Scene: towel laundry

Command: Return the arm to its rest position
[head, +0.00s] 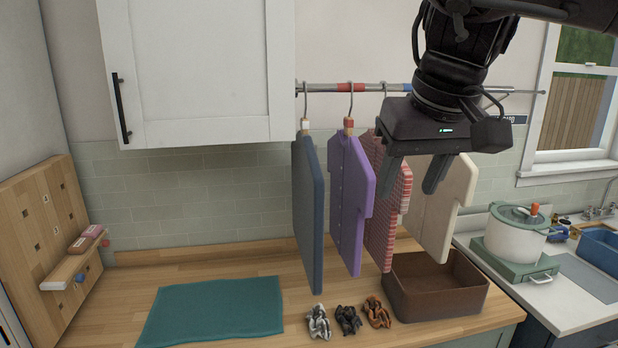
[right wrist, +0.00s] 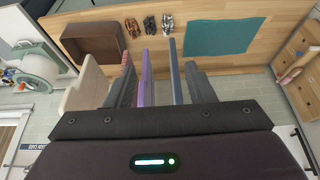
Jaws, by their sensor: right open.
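My right gripper (head: 411,181) hangs down from my right arm at the upper right of the head view. Its two fingers are apart with nothing between them that it grips. It is in front of the rail and hides part of the checked red garment and the cream garment. In the right wrist view the two fingers (right wrist: 160,82) are spread, and the hanging garments show beyond and between them. I cannot tell if a finger touches a garment. My left gripper is not in view.
A blue garment (head: 308,200), a purple one (head: 351,195), a checked red one (head: 381,225) and a cream one (head: 447,200) hang from the rail (head: 327,88). Below are a brown box (head: 440,303), several scrunchies (head: 347,319) and a teal towel (head: 213,311). A white cabinet (head: 195,65) is left.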

